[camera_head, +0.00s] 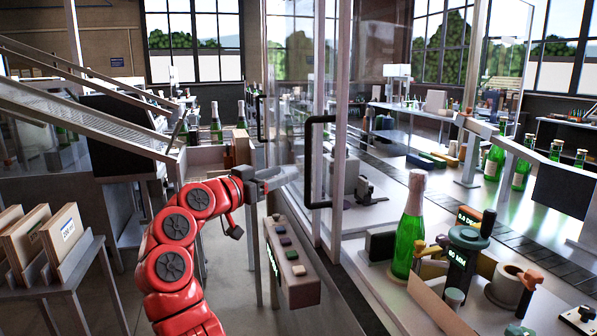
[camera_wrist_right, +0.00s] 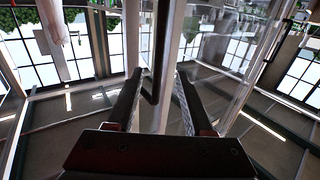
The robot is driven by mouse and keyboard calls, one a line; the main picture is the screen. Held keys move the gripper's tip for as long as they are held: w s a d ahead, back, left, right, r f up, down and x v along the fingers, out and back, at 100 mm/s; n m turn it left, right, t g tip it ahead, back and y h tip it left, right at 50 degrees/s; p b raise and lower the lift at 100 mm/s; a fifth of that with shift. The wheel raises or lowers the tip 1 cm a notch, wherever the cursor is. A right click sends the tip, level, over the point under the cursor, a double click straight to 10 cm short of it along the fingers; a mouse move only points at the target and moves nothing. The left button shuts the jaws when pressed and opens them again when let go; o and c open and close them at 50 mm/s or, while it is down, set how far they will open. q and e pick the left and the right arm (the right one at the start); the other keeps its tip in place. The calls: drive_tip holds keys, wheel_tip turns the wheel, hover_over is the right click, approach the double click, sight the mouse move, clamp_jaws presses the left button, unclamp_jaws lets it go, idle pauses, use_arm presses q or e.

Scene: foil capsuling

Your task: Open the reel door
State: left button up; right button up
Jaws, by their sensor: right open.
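A clear door panel (camera_head: 292,90) in a pale metal frame stands upright at the middle of the head view. It carries a black upright bar handle (camera_head: 309,165). My right gripper (camera_head: 272,180), at the end of the red arm, is just left of this handle, level with its lower half. In the right wrist view my right gripper (camera_wrist_right: 160,76) has its two dark fingers apart. A black bar (camera_wrist_right: 154,82) and a pale frame post show between the fingers; I cannot tell whether the bar is touched. My left gripper is not in view.
A button box (camera_head: 290,255) stands below the gripper. A green bottle (camera_head: 409,228) and capping fixtures stand on the bench at right. A second black handle (camera_head: 259,118) shows farther back. A rack with wooden boxes (camera_head: 62,236) is at left.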

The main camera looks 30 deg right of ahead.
drive_tip(key=v, duration=0.7)
drive_tip(key=shift+s+a, duration=0.15)
drive_tip(key=shift+a, duration=0.1)
